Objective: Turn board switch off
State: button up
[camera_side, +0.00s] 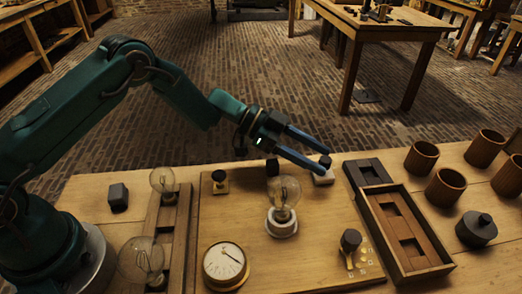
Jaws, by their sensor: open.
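My gripper (327,161) is open and empty, its two blue fingers pointing right above the far edge of the wooden board (240,235). Near the front right of the board stands a black-knobbed switch (350,241) with a brass arm, beside several small brass contacts. My gripper is behind it and apart from it. A small white block with a dark top (323,173) sits just under the fingertips; I cannot tell whether they touch. A glass bulb (284,192) stands upright in a white socket mid-board, with no clear glow. A round dial (225,266) is at the front left.
A dark knob on a pale base (220,181) and a small black piece (272,167) are at the board's back. Left are loose bulbs (141,259) on a wooden rack. Right are a slotted tray (392,192), several wooden cups (446,188) and a dark lidded jar (476,230).

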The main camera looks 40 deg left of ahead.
jog(key=shift+d, duration=0.1)
grip_shut()
jog(key=shift+s+d+r+n+t, duration=0.1)
jog(key=shift+d+n+t, duration=0.05)
jog(key=shift+n+t, duration=0.4)
jog(key=shift+s+n+t+y, duration=0.1)
jog(key=shift+n+t+y, duration=0.7)
jog(key=shift+n+t, duration=0.15)
grip_release()
